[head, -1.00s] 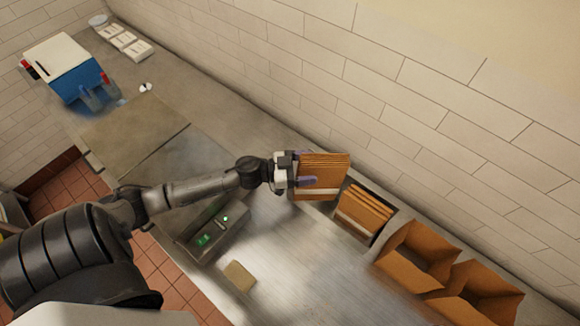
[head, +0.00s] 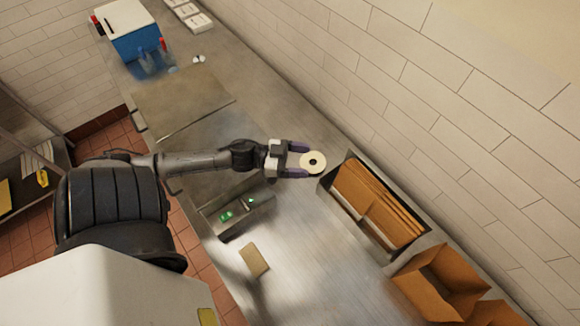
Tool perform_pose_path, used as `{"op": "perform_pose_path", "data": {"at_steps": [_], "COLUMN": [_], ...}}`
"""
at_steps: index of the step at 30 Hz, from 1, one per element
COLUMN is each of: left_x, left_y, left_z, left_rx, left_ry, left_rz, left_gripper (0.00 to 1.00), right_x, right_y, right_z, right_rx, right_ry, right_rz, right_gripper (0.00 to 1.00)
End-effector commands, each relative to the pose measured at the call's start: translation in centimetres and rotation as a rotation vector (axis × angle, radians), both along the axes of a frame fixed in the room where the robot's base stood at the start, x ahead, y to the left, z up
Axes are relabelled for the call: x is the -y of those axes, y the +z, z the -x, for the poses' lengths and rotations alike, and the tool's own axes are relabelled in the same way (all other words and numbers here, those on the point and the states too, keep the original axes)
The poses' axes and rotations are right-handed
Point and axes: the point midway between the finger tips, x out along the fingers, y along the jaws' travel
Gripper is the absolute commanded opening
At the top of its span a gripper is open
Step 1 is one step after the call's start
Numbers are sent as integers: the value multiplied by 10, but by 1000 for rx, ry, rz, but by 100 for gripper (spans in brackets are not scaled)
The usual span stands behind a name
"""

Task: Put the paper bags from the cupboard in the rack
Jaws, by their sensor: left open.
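The rack (head: 378,243) is a metal holder on the counter at the right. Flat brown paper bags (head: 378,200) stand in it side by side and take up most of its length. My left gripper (head: 303,161) is open, with no bags between its fingers, just left of the rack's far end. A white ring with a dark centre (head: 313,168) shows at its fingertips; I cannot tell whether they touch it. My right gripper is out of view. I cannot make out the cupboard for certain.
Opened brown bags (head: 440,283) stand right of the rack. A device with green lights (head: 238,211) and a small tan piece (head: 254,260) are on the counter (head: 310,260). A blue and white box (head: 135,40) stands at the far left. The tiled wall (head: 430,120) runs behind.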

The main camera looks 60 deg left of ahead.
Motion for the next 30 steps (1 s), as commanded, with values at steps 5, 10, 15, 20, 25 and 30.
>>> {"op": "perform_pose_path", "data": {"at_steps": [5, 10, 15, 20, 25, 30], "left_x": [8, 23, 53, 91, 129, 151], "left_y": [-14, -41, -69, -85, -88, -85], "left_z": [-3, 6, 36, 73, 109, 132], "left_rx": [-44, -222, -509, -791, -1017, -1137], "left_ry": [223, 488, 620, 597, 485, 383], "left_rz": [-29, -107, -208, -306, -386, -435], "left_gripper": [73, 73, 73, 73, 73, 73], "right_x": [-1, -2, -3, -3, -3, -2], "right_y": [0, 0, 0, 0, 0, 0], "right_z": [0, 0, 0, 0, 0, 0], "right_rx": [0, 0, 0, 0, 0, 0], "right_ry": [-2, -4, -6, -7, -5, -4], "right_rz": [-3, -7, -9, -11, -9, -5], "right_gripper": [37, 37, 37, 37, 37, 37]}}
